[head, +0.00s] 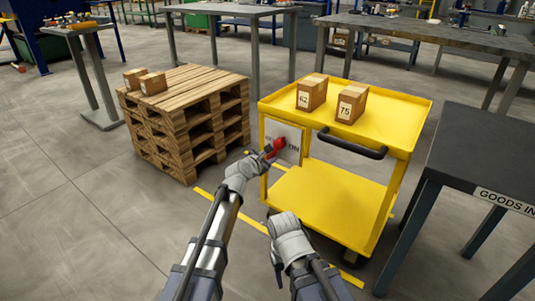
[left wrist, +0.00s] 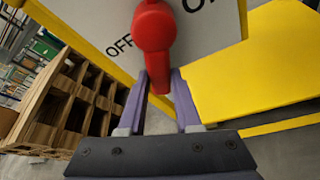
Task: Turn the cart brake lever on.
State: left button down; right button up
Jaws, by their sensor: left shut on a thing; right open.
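The yellow cart (head: 345,192) stands right of centre in the head view. On its near left side is a pale plate (head: 292,140) with OFF and ON lettering, partly covered by the lever. The red brake lever (head: 275,147) sits in front of this plate. In the left wrist view the lever (left wrist: 153,40) hangs between the OFF word and a cut-off word starting with O. My left gripper (head: 262,157) is shut on the lever's end; its two fingers (left wrist: 162,98) flank it. My right gripper (head: 285,225) is open and apart from the cart; its fingertips are hard to make out.
Two boxes, marked 62 (head: 311,93) and 75 (head: 351,104), stand on the cart's top. A black push handle (head: 352,146) juts from its near side. A pallet stack (head: 190,125) with two boxes is left. A dark GOODS IN table (head: 480,150) is close on the right.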

pick_arm(q)
jog(key=n, duration=0.1)
jog(key=s+d+n+g+h, duration=0.1)
jog(key=shift+d+f+n, duration=0.15)
jog(key=shift+f+n, duration=0.15)
jog(key=shift+s+d+n+g+h, duration=0.25)
jog(key=shift+d+n+g+h, duration=0.15)
jog(key=shift+n, duration=0.2)
jog(key=shift+s+d+n+g+h, duration=0.2)
jog(key=shift+s+d+n+h, duration=0.05)
jog(key=shift+n+h, duration=0.3)
jog(key=n+h, duration=0.1)
jog(key=s+d+n, duration=0.1)
jog(key=n, duration=0.1)
jog(key=shift+d+r+g+h, duration=0.25)
jog(key=shift+r+g+h, duration=0.1)
jog(key=shift+g, duration=0.05)
jog(key=shift+s+d+r+n+g+h+b, duration=0.35)
jog(key=shift+n+h, duration=0.25)
jog(key=shift+n, duration=0.35)
jog(key=shift+d+r, duration=0.1)
jog(key=c, duration=0.6)
grip_release()
jog(key=p+v, duration=0.2)
jog(key=v, duration=0.5)
jog(key=shift+s+a, duration=0.3)
